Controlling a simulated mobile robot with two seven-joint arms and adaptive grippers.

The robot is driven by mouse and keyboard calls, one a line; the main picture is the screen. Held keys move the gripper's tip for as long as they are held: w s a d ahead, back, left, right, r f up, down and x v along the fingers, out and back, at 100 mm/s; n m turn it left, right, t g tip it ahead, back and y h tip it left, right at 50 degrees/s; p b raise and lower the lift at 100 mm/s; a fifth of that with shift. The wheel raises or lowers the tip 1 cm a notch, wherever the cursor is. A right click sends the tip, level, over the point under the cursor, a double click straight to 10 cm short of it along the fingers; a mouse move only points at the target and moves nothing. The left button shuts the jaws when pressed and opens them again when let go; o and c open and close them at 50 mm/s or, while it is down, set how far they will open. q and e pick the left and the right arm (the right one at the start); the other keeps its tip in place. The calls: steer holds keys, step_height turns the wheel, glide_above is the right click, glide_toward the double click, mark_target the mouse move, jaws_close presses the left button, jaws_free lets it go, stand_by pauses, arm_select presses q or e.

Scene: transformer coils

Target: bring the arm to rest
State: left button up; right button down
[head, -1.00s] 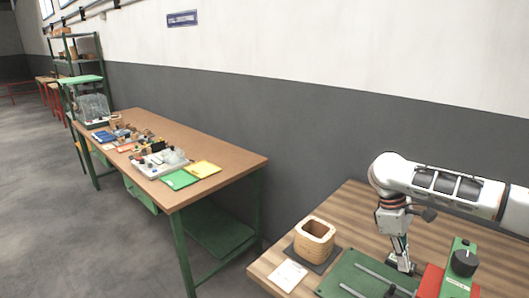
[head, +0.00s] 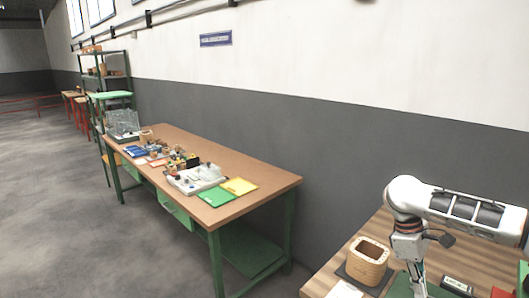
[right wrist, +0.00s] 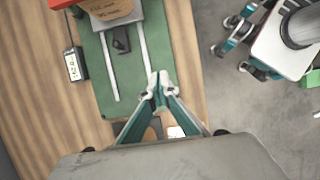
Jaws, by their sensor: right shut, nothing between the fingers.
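My right arm comes in from the right in the head view, its gripper hanging down over the near wooden workbench, with the tips cut off by the lower edge. In the right wrist view my right gripper (right wrist: 158,84) is shut and empty, its fingertips together above the green board (right wrist: 128,92). A square wooden coil former (head: 367,262) sits on a dark mat left of the gripper in the head view.
The green board carries two metal rails (right wrist: 109,68) and a labelled block at its top. A small black device (right wrist: 75,64) lies beside it. A brown table (head: 262,177) with several parts stands further left. Grey floor (head: 70,200) is open at the left.

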steer(key=s+a+f+n+t+y, duration=0.2)
steer(key=a+f, duration=0.3)
steer(key=a, duration=0.5)
steer(key=s+a+f+n+t+y, duration=0.1)
steer(key=s+a+f+t, duration=0.3)
steer(key=a, duration=0.6)
steer(key=s+a+f+n+t+y, duration=0.1)
steer(key=a+f+n+y, duration=0.1)
steer(key=a+f, duration=0.6)
steer(key=s+d+r+m+t+h, duration=0.25)
steer(key=s+d, duration=0.35)
steer(key=d, duration=0.4)
steer(key=s+d+r+m+t+h, duration=0.1)
steer(key=s+d+r+m+h, duration=0.4)
steer(key=d, duration=0.6)
steer(key=a+f+m+t+y, duration=0.1)
steer(key=a+f+t+y, duration=0.2)
steer(key=a+f+y, duration=0.4)
steer(key=a+f, duration=0.7)
steer(key=f, duration=0.4)
steer(key=shift+a, duration=0.25)
